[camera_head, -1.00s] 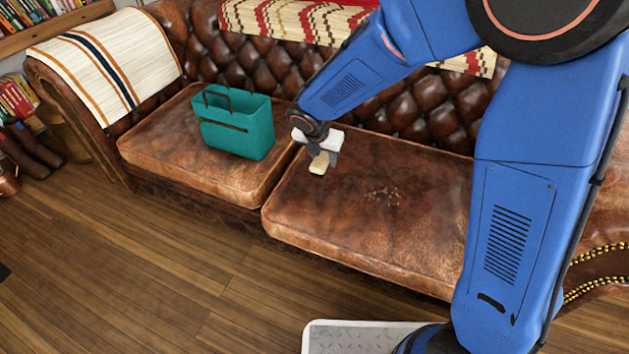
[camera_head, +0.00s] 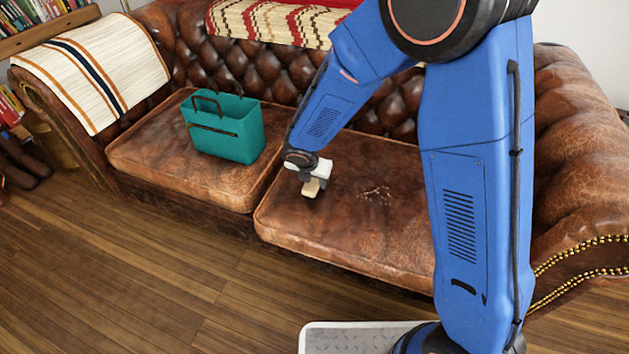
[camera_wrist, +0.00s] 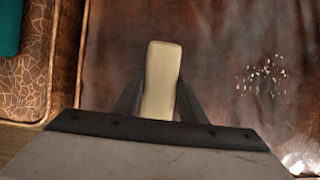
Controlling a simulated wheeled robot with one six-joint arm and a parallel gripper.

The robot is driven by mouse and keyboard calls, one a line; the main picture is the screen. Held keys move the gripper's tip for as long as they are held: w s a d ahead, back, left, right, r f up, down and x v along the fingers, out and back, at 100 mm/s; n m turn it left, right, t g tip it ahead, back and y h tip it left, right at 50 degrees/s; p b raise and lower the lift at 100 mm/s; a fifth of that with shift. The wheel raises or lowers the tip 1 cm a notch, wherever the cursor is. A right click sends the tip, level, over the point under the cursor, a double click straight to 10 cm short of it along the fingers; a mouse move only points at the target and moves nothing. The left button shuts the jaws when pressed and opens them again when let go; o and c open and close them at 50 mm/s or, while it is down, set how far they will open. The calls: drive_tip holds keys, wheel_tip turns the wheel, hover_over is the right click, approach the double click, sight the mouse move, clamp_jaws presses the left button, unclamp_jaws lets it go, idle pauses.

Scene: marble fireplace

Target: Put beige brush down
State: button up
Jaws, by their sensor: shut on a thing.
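The beige brush (camera_head: 311,188) is held in my gripper (camera_head: 309,180), over the right seat cushion of the brown leather sofa. In the wrist view the beige brush (camera_wrist: 162,75) points away from me, between the two dark fingers of my gripper (camera_wrist: 160,95), which are shut on its sides. Its near end is hidden by the gripper body. It is close to the cushion (camera_head: 345,225); I cannot tell whether it touches the leather.
A teal bag (camera_head: 225,128) with dark handles stands on the left cushion. Pale crumbs (camera_head: 376,193) lie on the right cushion, right of my gripper. A striped blanket (camera_head: 90,70) covers the left armrest. The front of the right cushion is bare.

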drive_tip(key=shift+f, duration=0.2)
drive_tip(key=o, duration=1)
drive_tip(key=shift+f, duration=0.1)
drive_tip(key=shift+c, duration=0.2)
drive_tip(key=shift+s, duration=0.1)
drive_tip(key=shift+d+f, duration=0.1)
drive_tip(key=shift+d, duration=0.05)
